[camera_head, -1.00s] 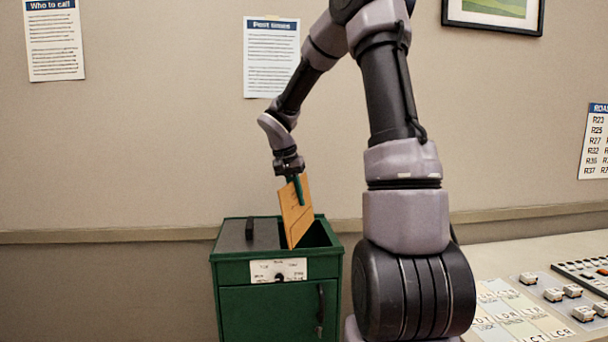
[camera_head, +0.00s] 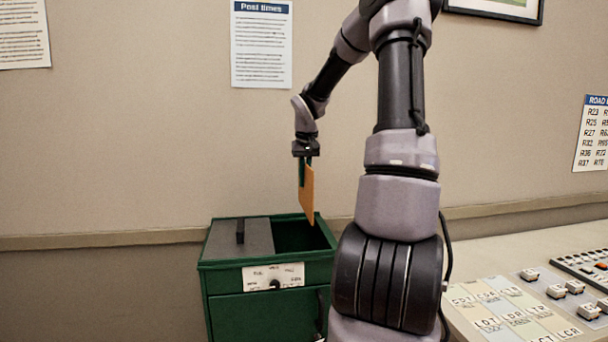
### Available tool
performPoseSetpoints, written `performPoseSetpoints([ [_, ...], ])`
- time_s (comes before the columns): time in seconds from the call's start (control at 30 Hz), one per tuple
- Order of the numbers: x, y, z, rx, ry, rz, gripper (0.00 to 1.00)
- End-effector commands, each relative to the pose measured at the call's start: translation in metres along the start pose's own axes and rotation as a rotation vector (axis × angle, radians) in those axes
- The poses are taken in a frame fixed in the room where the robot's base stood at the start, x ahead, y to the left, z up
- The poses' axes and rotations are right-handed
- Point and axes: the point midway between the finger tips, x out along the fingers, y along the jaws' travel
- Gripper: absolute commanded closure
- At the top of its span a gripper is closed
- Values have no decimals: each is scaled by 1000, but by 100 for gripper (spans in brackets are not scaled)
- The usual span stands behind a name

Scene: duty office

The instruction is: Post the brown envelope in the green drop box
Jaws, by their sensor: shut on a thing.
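The brown envelope (camera_head: 308,196) hangs upright, turned nearly edge-on, from my gripper (camera_head: 305,168). My gripper is shut on its upper part. The green drop box (camera_head: 255,315) stands against the wall at the lower middle. The right part of its top is an open dark slot (camera_head: 296,234); a grey lid (camera_head: 240,238) with a black handle covers the left part. The envelope's lower edge is over the right side of the opening, close to the rim; I cannot tell whether it is inside or just above.
A desk (camera_head: 484,262) with labelled cards and a switch panel (camera_head: 565,295) lies to the right. My arm stands between it and the box. A "Post times" notice (camera_head: 262,45) hangs on the wall behind. The box front has a white label (camera_head: 273,277).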

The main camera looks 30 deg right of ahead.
Motion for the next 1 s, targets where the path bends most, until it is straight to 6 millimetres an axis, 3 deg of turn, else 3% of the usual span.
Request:
performPoseSetpoints([
  [1.0, 96, 0, 21, 1, -2, 0, 100],
])
